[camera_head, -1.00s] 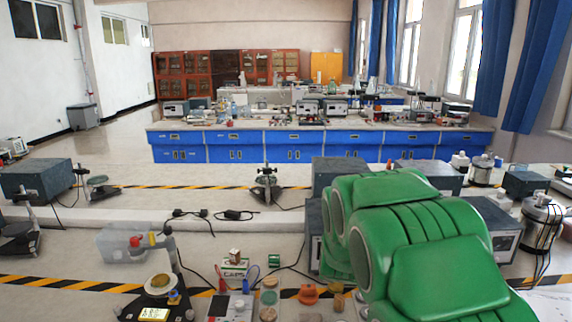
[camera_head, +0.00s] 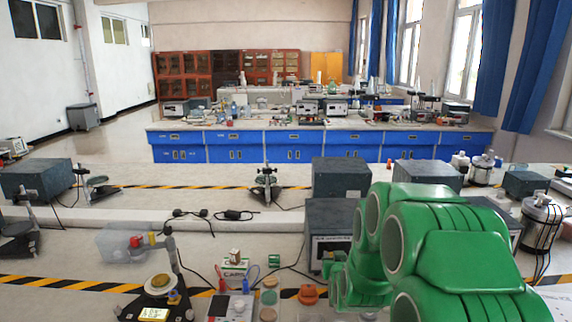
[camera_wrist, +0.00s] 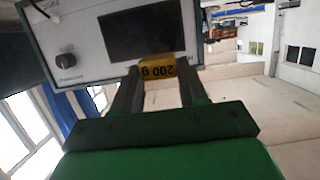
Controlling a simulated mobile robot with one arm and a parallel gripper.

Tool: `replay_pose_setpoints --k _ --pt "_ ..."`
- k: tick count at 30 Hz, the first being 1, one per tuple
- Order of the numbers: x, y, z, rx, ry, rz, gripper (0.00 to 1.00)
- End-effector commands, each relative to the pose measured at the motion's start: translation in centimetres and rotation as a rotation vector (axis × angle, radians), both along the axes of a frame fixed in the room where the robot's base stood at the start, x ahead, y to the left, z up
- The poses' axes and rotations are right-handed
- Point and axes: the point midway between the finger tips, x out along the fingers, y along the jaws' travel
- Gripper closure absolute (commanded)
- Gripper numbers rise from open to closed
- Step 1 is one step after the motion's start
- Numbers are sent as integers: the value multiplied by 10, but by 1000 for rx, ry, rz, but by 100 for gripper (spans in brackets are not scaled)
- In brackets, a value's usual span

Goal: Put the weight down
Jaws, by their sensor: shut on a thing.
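My gripper (camera_wrist: 158,88) is shut on a weight (camera_wrist: 157,68) in the wrist view. The weight's visible face is yellow-orange with dark lettering that reads 200 g, upside down in that view. Its face sits between the two dark fingertips, in front of a grey instrument box (camera_wrist: 130,35) with a dark display and a black knob. I cannot tell whether the weight touches anything beneath it. In the head view my green arm fills the lower right, and I cannot make out the fingers or the held weight there.
A dark stand (camera_head: 158,308) with a round brass-coloured plate stands front left. A small white-green box (camera_head: 233,271) carries a small object. An orange item (camera_head: 309,294), jars (camera_head: 268,299) and cables crowd the front bench. Instrument boxes (camera_head: 340,178) stand behind. Some bench top lies bare left of centre.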

Motion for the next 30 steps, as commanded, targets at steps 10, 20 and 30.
replay_pose_setpoints --k 10,20,30 --pt "-27 -1 13 -3 0 0 95" --pt "-27 -1 12 -1 0 -1 95" --pt "-27 12 10 -1 4 1 95"
